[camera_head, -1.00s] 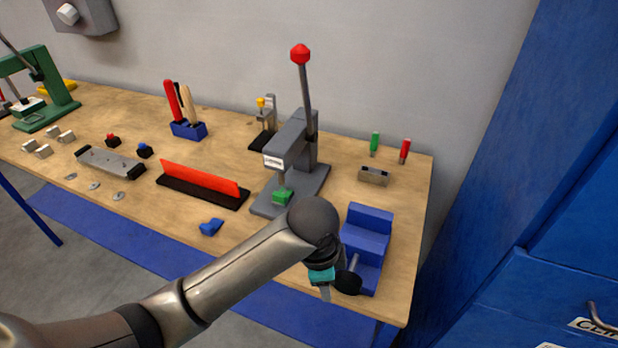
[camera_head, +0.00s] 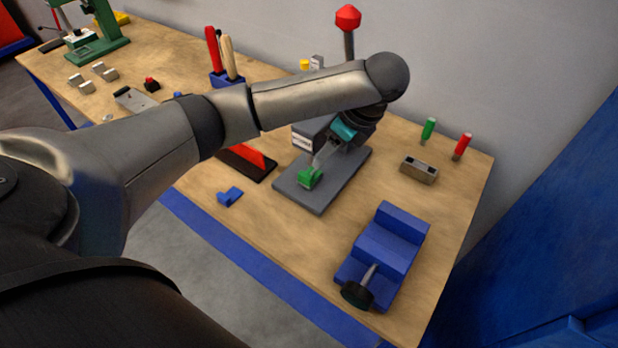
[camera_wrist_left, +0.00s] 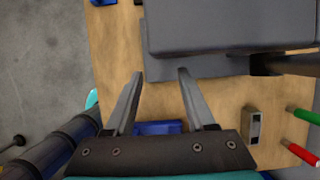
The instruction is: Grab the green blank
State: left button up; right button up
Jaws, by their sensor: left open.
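The green blank (camera_head: 310,177) sits on the grey base of the lever press (camera_head: 335,190), in front of the press head. My left gripper (camera_head: 320,158) is right at the press, just above and behind the green blank in the head view. Whether it touches the blank cannot be told. In the left wrist view my left gripper (camera_wrist_left: 160,73) is open, with nothing between its fingers. The grey press body (camera_wrist_left: 230,28) fills the top of that view, and the green blank does not show there. My right gripper is not in view.
A blue vise (camera_head: 385,245) stands at the front right. A small metal block (camera_head: 419,169) and upright green (camera_head: 429,128) and red (camera_head: 462,146) pieces stand right of the press. A small blue piece (camera_head: 230,196) lies left of it. The wooden tabletop between press and vise is clear.

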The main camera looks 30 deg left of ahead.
aim_at(310, 177)
pick_arm(q)
jog(key=b+x, duration=0.1)
jog(key=x, duration=1)
jog(key=shift+d+f, duration=0.1)
jog(key=shift+f, duration=0.15)
grip_shut()
